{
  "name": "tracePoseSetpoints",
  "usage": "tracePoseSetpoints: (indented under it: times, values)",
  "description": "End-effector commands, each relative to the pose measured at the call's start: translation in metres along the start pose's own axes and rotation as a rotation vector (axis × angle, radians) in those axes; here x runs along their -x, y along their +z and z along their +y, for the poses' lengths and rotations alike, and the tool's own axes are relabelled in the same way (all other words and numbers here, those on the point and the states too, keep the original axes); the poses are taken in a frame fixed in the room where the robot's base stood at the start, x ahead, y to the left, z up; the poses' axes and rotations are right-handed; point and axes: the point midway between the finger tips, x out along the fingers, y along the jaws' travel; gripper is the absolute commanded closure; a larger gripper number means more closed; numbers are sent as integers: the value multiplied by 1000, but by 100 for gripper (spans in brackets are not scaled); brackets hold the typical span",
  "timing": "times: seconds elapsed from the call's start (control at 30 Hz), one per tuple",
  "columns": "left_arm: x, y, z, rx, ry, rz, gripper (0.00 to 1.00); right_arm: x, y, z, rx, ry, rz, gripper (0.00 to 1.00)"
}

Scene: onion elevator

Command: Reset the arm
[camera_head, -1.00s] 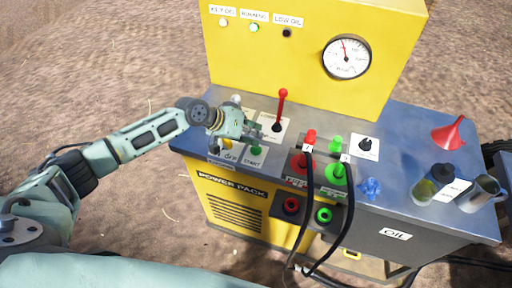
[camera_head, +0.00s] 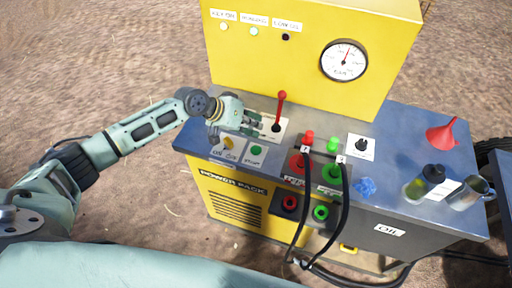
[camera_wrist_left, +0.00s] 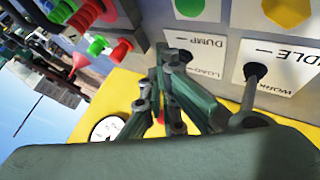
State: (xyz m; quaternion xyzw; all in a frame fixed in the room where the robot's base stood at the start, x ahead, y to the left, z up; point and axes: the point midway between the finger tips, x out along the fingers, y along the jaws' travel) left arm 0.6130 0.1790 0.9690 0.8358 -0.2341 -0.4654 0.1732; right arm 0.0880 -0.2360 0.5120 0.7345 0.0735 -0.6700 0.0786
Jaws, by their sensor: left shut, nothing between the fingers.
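My left arm reaches in from the left in the head view, over the left end of the power pack's grey top (camera_head: 400,135). Its gripper (camera_head: 268,126) is shut and empty, pointing right, close to the base of the red-knobbed lever (camera_head: 281,108). I cannot tell whether they touch. The yellow key switch (camera_head: 228,143) and green START button (camera_head: 256,150) are uncovered in front of the gripper. My right gripper is out of view.
A yellow panel with a gauge (camera_head: 344,60) rises behind. Red and green couplings with black hoses (camera_head: 343,210) stand right of the gripper. A red funnel (camera_head: 442,132), a dark-capped bottle (camera_head: 415,189), a metal cup (camera_head: 470,193) and a blue rag (camera_head: 366,187) lie farther right.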

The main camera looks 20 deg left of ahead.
Motion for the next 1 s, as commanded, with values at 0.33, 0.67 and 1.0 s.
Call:
tracePoseSetpoints:
  times: [0.33,0.67,1.0]
  values:
    - [0,0,0,0,0,0,100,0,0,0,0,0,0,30]
    - [-10,25,17,-37,17,-37,100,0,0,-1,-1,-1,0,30]
    - [-18,185,112,-310,15,-174,100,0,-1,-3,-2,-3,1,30]
